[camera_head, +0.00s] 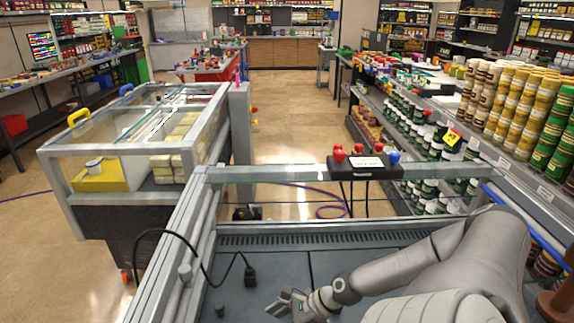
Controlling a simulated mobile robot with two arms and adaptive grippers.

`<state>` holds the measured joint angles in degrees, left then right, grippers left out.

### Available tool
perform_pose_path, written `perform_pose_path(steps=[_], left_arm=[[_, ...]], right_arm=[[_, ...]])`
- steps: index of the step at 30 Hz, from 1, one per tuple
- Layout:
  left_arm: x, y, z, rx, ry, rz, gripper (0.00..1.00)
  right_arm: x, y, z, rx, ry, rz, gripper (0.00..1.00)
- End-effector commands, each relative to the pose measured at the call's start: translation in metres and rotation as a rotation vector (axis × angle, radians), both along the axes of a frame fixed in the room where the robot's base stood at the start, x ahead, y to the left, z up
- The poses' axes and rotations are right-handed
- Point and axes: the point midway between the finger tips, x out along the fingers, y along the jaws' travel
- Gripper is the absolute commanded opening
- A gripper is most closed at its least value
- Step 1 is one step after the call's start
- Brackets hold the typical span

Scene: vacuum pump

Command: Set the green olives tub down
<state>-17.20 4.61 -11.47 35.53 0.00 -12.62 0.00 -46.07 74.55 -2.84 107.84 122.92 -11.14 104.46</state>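No tub shows in a gripper, and I cannot single out the green olives tub. Stacked green tubs (552,137) stand on the right shelf, their labels too small to read. My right gripper (275,300) is low in the middle, over the dark grey panelled surface (330,262). Its fingers look spread and empty, pointing left. My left gripper is out of view.
A glass-sided display case (130,150) holding pale yellow packs stands on the left. A glass-edged frame carries a black box (362,166) with red and blue knobs. A black cable (190,243) lies at left. The grey surface is mostly clear.

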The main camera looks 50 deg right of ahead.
Motion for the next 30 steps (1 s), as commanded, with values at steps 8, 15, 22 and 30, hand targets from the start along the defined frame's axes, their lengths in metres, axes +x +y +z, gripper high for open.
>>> perform_pose_path(steps=[8, 15, 22, 30], left_arm=[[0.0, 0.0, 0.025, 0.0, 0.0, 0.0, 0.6], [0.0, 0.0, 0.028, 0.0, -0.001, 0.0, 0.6], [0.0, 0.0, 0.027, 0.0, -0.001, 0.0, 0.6], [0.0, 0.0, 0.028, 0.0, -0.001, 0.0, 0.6]], right_arm=[[-0.016, -0.012, 0.021, 0.001, 0.002, -0.002, 0.83], [-0.02, -0.016, 0.025, -0.001, 0.0, -0.001, 0.83], [-0.02, -0.016, 0.024, -0.001, 0.0, -0.001, 0.83], [-0.02, -0.016, 0.024, -0.001, 0.0, -0.001, 0.83]])
